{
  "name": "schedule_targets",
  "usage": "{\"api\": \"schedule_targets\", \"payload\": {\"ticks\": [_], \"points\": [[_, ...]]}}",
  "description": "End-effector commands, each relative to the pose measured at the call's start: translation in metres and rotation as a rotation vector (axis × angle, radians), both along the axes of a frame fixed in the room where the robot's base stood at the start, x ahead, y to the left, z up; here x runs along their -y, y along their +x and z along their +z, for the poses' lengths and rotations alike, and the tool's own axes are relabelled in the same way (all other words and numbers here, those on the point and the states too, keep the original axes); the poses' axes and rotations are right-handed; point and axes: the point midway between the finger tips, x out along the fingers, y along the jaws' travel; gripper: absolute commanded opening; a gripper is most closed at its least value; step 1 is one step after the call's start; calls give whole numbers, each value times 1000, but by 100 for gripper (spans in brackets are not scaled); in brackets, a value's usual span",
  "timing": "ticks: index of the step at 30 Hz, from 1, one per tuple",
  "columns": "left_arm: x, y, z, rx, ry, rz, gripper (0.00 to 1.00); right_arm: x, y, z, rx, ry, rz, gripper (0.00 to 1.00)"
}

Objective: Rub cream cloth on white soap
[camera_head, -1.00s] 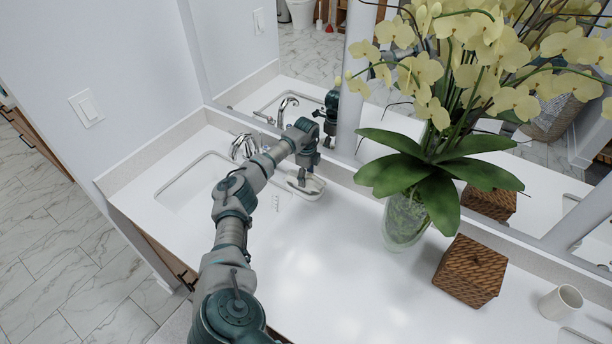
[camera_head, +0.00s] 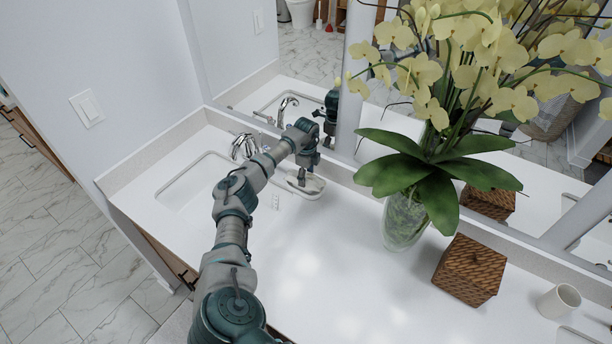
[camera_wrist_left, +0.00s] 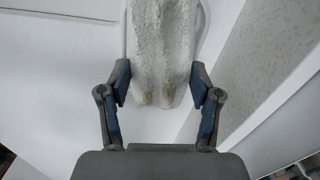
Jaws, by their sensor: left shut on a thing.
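My left gripper (camera_head: 303,178) reaches down at the back of the counter, right of the sink, over a small white dish (camera_head: 314,188). In the left wrist view the gripper (camera_wrist_left: 160,84) is shut on the cream cloth (camera_wrist_left: 162,45), a pale, fluffy piece between the fingers with two tan spots at its near end. The cloth lies over a white rounded rim in that view. I cannot make out the white soap; the cloth and gripper may hide it. My right gripper is not in view.
The sink (camera_head: 190,187) and chrome faucet (camera_head: 243,146) are left of the gripper. A glass vase (camera_head: 404,220) with orchids, a woven box (camera_head: 469,271) and a white cup (camera_head: 560,302) stand to the right. A mirror is behind. The middle of the counter (camera_head: 320,270) is clear.

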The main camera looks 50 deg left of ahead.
Motion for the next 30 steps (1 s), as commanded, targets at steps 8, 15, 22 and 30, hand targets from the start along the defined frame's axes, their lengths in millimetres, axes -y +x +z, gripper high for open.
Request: {"api": "schedule_targets", "payload": {"ticks": [8,15,22,30], "points": [[1,-1,-2,-5,-1,-1,36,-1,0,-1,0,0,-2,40],[0,-1,12,-4,-1,-1,36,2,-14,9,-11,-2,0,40],[0,-1,34,-2,0,0,36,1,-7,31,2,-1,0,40],[1,0,58,-1,0,0,36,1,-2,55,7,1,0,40]]}}
